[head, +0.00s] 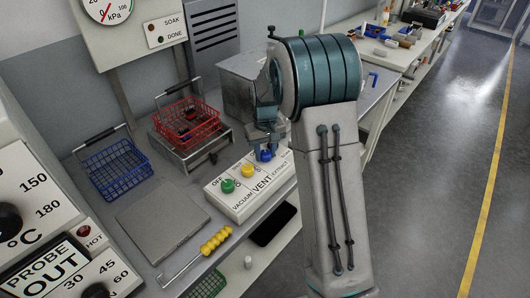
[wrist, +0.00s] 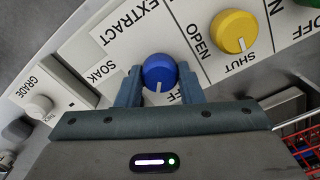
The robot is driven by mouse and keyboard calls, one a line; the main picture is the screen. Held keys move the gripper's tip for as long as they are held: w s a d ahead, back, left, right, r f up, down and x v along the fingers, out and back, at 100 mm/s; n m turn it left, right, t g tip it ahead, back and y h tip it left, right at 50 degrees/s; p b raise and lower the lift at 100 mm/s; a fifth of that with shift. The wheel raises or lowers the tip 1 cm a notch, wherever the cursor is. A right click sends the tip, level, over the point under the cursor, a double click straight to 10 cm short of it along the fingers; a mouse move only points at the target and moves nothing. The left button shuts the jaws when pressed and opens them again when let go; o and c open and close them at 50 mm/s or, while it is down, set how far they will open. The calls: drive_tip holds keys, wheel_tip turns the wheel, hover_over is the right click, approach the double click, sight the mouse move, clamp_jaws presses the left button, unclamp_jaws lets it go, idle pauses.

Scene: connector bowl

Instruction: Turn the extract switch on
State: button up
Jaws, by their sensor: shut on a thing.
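The extract switch is a blue round knob (wrist: 159,72) on a white panel, with the word EXTRACT printed beside it in the wrist view. My gripper (wrist: 160,88) has one finger on each side of the blue knob and is shut on it. The white line on the knob points toward the bottom of the wrist view, near a partly hidden label ending in FF. In the head view the blue knob (head: 265,155) shows just under my gripper (head: 266,146), at the right end of the white panel (head: 240,204).
A yellow VENT knob (wrist: 236,31) and a green VACUUM knob (head: 228,186) sit on the same panel. A red basket (head: 186,121) and a blue basket (head: 115,169) stand to the left. A yellow-handled hook tool (head: 215,241) and a black phone-like slab (head: 273,224) lie in front.

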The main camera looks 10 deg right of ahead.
sight(266, 152)
drive_tip(key=m, duration=0.5)
drive_tip(key=shift+m, duration=2.3)
drive_tip(key=o, duration=1)
drive_tip(key=shift+c, duration=0.2)
drive_tip(key=shift+r, duration=0.1)
wheel_tip(266, 152, up, 14)
